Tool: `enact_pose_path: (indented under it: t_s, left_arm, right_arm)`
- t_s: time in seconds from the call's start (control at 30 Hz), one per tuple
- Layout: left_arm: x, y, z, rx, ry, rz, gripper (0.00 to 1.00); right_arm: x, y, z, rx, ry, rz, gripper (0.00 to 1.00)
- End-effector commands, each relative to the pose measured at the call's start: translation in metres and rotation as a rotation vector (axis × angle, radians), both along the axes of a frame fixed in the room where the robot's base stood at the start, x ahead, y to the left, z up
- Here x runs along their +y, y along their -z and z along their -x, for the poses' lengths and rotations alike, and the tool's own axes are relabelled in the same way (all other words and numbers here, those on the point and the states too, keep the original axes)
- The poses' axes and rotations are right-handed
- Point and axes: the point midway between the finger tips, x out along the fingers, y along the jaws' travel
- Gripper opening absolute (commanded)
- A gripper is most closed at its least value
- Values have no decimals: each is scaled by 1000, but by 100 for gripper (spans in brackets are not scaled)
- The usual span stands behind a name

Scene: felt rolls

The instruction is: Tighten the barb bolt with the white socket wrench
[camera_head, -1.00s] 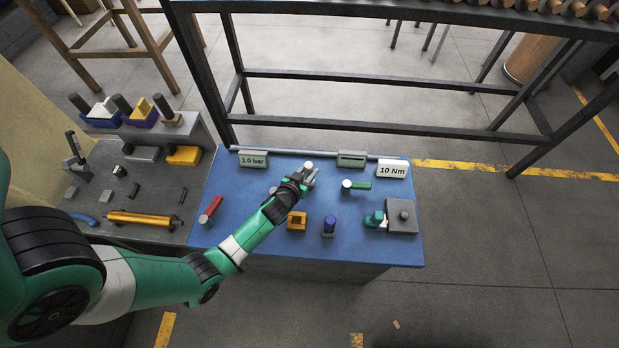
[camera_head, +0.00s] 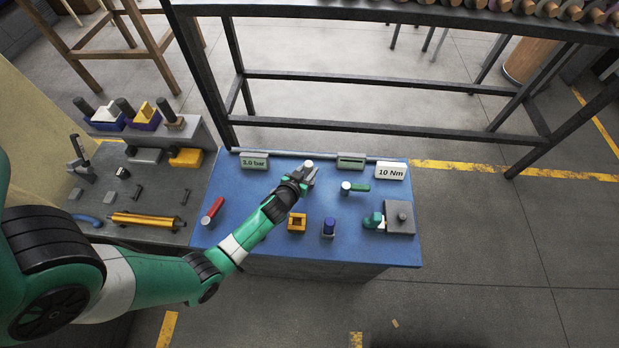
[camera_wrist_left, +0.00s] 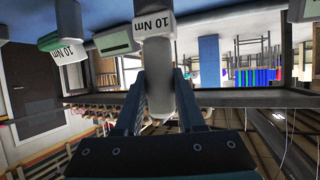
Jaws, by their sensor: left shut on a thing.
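My left gripper (camera_head: 311,176) is shut on a pale tool, which looks like the white socket wrench, over the back middle of the blue bench. The tool's round white end (camera_head: 308,163) shows at the fingertips. A grey block with a dark round stud (camera_head: 403,216), possibly the barb bolt, stands at the bench's right end. A green and white part (camera_head: 375,221) sits against its left side. My right gripper is out of view.
A green-handled tool (camera_head: 359,187) and a red-handled tool (camera_head: 214,208) lie on the blue bench (camera_head: 260,178). A "10 Nm" sign (camera_head: 390,171) stands at the back right.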

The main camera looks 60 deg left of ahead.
Motion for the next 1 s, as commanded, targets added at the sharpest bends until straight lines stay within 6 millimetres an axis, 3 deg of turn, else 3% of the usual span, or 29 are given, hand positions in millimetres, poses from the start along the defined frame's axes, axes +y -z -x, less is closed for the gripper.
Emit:
enact_pose_path:
  t_s: [0.8, 1.0]
  left_arm:
    - [0, -61, 0, -1, 0, -1, 0]
    - [0, -68, 0, 0, 0, -1, 0]
  right_arm:
    - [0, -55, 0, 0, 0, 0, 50]
    - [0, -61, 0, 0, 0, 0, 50]
